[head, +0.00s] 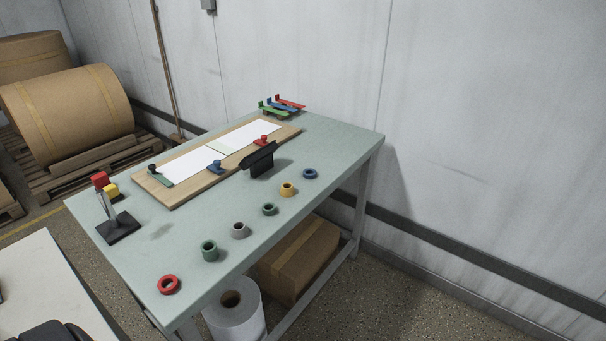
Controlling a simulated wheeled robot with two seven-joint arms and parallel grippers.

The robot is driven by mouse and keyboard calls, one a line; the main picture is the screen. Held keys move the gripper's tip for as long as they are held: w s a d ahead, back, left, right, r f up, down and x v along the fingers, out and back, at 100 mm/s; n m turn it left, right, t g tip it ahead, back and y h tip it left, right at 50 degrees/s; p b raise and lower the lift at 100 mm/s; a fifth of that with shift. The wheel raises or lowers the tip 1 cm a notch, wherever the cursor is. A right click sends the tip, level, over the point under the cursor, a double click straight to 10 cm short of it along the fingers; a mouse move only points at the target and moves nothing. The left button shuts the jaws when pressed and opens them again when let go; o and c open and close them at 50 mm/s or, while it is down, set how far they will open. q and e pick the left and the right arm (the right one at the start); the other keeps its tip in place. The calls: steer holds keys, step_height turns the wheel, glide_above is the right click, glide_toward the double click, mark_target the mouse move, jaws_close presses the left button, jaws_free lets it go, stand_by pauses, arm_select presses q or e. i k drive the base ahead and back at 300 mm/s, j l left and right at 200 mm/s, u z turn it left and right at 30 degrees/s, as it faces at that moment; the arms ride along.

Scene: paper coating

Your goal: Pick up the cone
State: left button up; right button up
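No shape that is plainly a cone shows in the head view. Several short hollow rings stand apart in a row along the near right side of the green table (330,140). They are a red ring (169,285), a green ring (209,251), a grey ring (239,231), a smaller dark green ring (269,209), a yellow ring (287,189) and a blue ring (310,174). I cannot tell whether any of them is the cone. Neither of my grippers is in view.
A wooden board (175,199) with white sheets lies mid-table, beside a black stand (260,160). A black-based stand (118,229) with red and yellow blocks is at left. Coloured tools (283,103) lie at the back. A box (300,262) and white roll (236,315) are underneath.

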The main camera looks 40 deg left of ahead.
mark_target(287, 191)
steer(key=i+u, duration=0.25)
steer(key=i, duration=0.15)
steer(key=i+l+u, duration=0.15)
steer(key=i+u, duration=0.15)
steer(key=i, duration=0.15)
steer(key=i+l+u, duration=0.25)
steer(key=i, duration=0.15)
